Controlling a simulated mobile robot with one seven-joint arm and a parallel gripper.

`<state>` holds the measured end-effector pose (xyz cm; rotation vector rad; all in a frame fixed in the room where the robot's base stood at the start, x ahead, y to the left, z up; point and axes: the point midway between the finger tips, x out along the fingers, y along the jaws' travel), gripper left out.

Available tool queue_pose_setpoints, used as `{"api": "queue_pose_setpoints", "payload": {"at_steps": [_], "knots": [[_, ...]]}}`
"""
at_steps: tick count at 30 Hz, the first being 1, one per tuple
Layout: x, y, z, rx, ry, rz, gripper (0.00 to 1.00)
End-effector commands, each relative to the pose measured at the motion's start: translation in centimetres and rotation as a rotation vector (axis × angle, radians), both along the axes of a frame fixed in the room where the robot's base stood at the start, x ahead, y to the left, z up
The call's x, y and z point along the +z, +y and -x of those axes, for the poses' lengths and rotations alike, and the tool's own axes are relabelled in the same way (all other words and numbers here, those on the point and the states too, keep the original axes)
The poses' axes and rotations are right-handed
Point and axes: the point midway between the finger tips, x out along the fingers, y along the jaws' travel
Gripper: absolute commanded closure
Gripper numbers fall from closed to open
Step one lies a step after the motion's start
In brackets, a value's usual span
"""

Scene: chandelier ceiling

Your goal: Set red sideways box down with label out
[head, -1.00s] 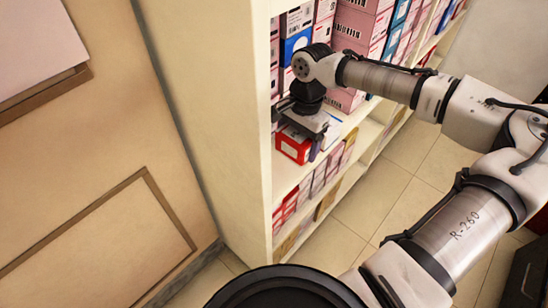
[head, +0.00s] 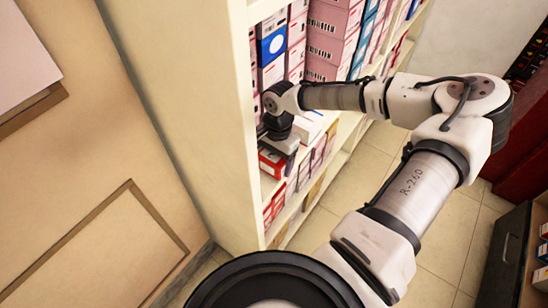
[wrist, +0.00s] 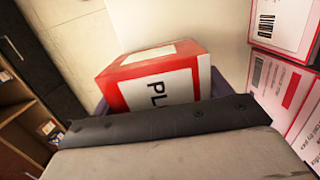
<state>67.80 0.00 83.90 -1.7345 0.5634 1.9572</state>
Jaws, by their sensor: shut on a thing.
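The red box (head: 271,162) lies on its side on or just above a middle shelf, close to the shelf unit's left side panel. Its red end faces outward in the head view. The wrist view shows the box (wrist: 128,88) with red edges and a white face with large black letters, partly cut off. My gripper (head: 283,150) reaches in from above and is shut on the box.
The tall side panel (head: 190,110) stands just left of the box. A white box (head: 308,128) lies to the right on the same shelf. Pink and blue boxes (head: 332,40) fill the shelf above, and red and pink boxes (head: 278,203) fill the one below. The floor (head: 345,190) is clear.

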Motion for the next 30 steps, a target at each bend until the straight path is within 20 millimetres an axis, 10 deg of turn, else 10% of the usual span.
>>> {"api": "queue_pose_setpoints", "payload": {"at_steps": [11,12,16,30], "knots": [[-0.5,0.0,0.0,-0.001,0.0,-0.001,0.52],[-0.4,0.0,0.0,-0.001,0.0,0.0,0.19],[-0.4,0.0,0.0,-0.001,0.0,0.0,0.02],[1.1,-0.1,-0.2,-0.003,-0.002,-0.002,0.01]]}}
